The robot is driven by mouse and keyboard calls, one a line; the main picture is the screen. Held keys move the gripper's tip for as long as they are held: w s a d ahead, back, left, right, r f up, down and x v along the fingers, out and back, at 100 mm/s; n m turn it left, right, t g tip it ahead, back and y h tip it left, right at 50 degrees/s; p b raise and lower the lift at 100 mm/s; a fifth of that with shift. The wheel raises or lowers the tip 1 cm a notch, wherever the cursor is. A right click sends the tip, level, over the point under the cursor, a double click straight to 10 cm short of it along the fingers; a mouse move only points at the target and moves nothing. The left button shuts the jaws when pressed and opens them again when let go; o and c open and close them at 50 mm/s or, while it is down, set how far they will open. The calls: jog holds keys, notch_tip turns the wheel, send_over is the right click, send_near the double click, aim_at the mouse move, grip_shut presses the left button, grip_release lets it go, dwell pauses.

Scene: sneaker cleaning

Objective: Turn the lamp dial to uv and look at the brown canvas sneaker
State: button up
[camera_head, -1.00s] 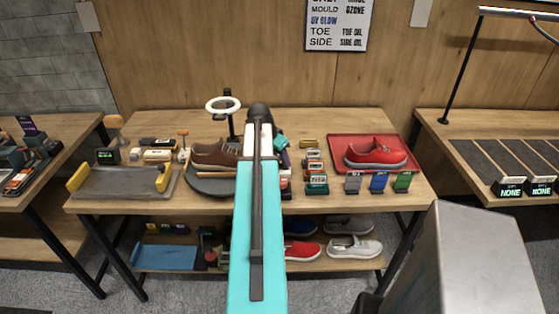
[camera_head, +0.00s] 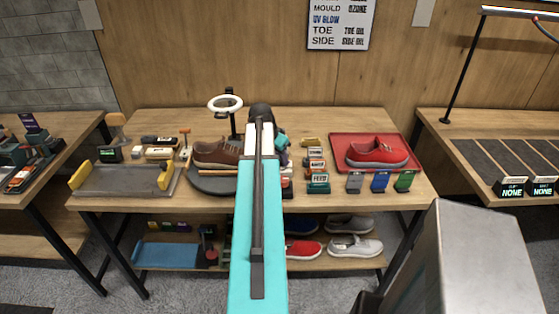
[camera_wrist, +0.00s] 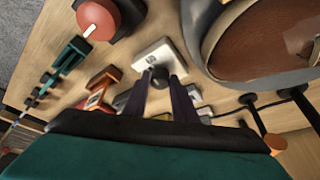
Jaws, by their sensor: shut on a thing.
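The brown canvas sneaker (camera_head: 217,153) sits on a dark round stand (camera_head: 211,186) left of my arm in the head view. It shows in part at the upper right of the wrist view (camera_wrist: 265,45). The white ring lamp (camera_head: 224,104) stands behind it on a dark post. In the wrist view my gripper (camera_wrist: 160,88) is shut on a small dark knob (camera_wrist: 159,73) on a white plate (camera_wrist: 152,52), beside the sneaker's stand. The knob's setting cannot be read. My arm hides the gripper and knob in the head view.
A red disc with a white mark (camera_wrist: 105,18) and teal blocks (camera_wrist: 70,53) lie left of the knob. A red sneaker (camera_head: 376,153) rests on a red tray (camera_head: 345,168) at the right. Several small labelled blocks stand between. A grey tray (camera_head: 125,181) is at the left.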

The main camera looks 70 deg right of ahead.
jog(key=shift+s+d+n, duration=0.2)
jog(key=shift+s+n, duration=0.3)
jog(key=shift+n, duration=0.1)
dwell(1.3)
jog(key=o, duration=1)
jog(key=shift+o, duration=0.2)
jog(key=shift+w, duration=0.15)
jog(key=shift+w+a+r, duration=0.15)
jog(key=shift+r, duration=0.25)
jog(key=b+v, duration=0.2)
jog(key=v, duration=1.1)
jog(key=shift+s+a+b, duration=0.2)
jog(key=shift+s+b, duration=0.15)
jog(key=shift+b, duration=0.05)
